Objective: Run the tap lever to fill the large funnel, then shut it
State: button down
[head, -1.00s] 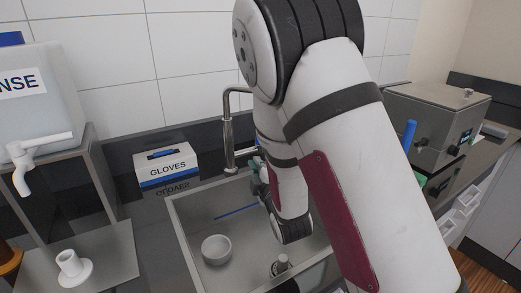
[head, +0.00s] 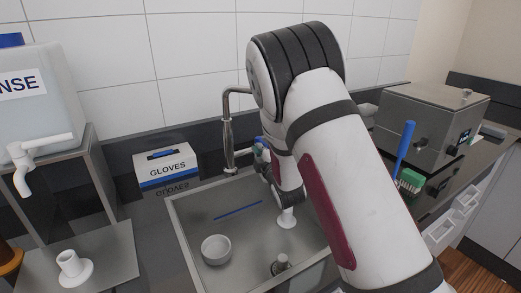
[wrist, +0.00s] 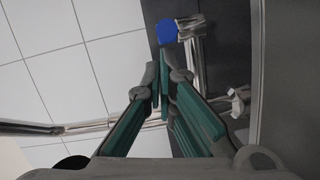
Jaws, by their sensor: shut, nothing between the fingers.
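The tap stands behind the sink, with a tall curved metal spout (head: 228,130). A blue part (head: 262,143) shows beside it, partly behind my arm. In the wrist view a blue round cap (wrist: 167,31) sits on a metal tap fitting (wrist: 192,45), just past my fingertips. A white funnel-shaped piece (head: 286,218) stands in the sink, partly hidden by my arm; I cannot tell whether it holds liquid. My gripper (wrist: 163,82) is shut and empty, its teal fingers close to the blue cap, with contact unclear. In the head view my arm largely hides it.
The metal sink (head: 184,232) holds a white bowl (head: 216,249), a blue rod (head: 238,210) and a small metal fitting (head: 281,265). A gloves box (head: 166,168) stands behind left. A rinse container (head: 38,100) is on the left; a metal box (head: 425,125) is right.

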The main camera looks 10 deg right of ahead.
jog(key=shift+d+b, duration=0.4)
jog(key=shift+d, duration=0.8)
jog(key=shift+a, duration=0.1)
